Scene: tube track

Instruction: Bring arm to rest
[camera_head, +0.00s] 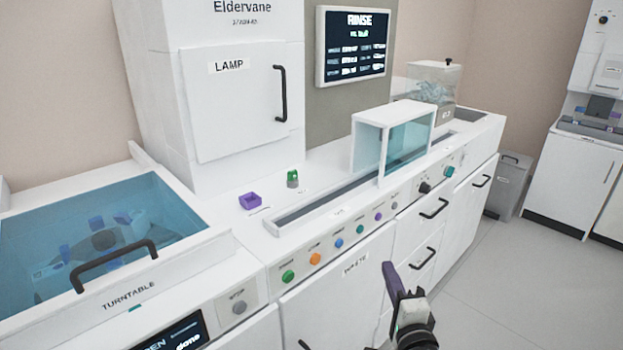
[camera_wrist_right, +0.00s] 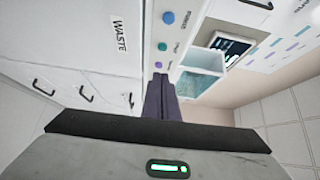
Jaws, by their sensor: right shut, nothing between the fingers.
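My right gripper (camera_head: 391,283) shows at the bottom right of the head view, in front of the lab bench's cabinet fronts. Its dark purple fingers are together with nothing between them. In the right wrist view the shut fingers (camera_wrist_right: 161,84) point toward the bench front and its row of buttons, apart from them. My left gripper is not in either view.
The bench carries a turntable with a closed blue lid (camera_head: 100,235), a lamp cabinet (camera_head: 235,100), a purple holder (camera_head: 250,201), a green-topped item (camera_head: 292,178) and a glass-sided cover (camera_head: 392,140) over a track. Colored buttons line its front. The floor (camera_head: 500,285) at right is clear.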

